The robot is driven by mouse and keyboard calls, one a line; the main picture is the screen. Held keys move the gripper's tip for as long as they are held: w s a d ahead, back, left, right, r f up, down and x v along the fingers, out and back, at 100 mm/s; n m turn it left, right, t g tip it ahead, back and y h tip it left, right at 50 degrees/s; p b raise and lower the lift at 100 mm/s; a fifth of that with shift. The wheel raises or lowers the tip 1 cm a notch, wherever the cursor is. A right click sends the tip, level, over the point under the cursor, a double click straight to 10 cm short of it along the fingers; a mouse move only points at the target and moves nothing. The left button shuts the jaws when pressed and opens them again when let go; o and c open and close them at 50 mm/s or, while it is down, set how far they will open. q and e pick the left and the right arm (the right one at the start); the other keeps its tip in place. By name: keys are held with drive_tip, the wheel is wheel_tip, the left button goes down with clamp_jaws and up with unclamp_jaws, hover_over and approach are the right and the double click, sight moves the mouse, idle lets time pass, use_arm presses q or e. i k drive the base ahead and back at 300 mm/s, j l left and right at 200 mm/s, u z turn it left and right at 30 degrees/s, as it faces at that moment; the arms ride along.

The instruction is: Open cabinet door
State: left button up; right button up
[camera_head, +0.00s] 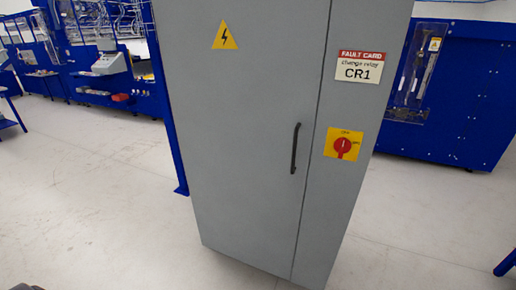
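A tall grey cabinet stands upright in the middle of the head view. Its door (240,130) looks shut, with a narrow dark seam along its right edge. A black vertical bar handle (295,149) sits near that edge, about halfway up. A yellow lightning warning triangle (224,37) is on the upper door. On the fixed panel to the right are a red rotary switch on a yellow plate (343,145) and a fault card (359,67) reading "change relay CR1". Neither of my grippers can be made out, and nothing touches the handle.
The pale floor (100,200) is open in front and to both sides of the cabinet. A blue post stands just left of the cabinet. Blue machines stand behind at left (150,97) and right (470,90). A blue piece shows at the lower right edge.

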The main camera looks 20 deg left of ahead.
sight(243, 78)
drive_tip(key=k+j+z, duration=0.5)
drive_tip(key=k+z, duration=0.2)
drive_tip(key=k+j+z, duration=0.1)
drive_tip(key=k+z, duration=0.25)
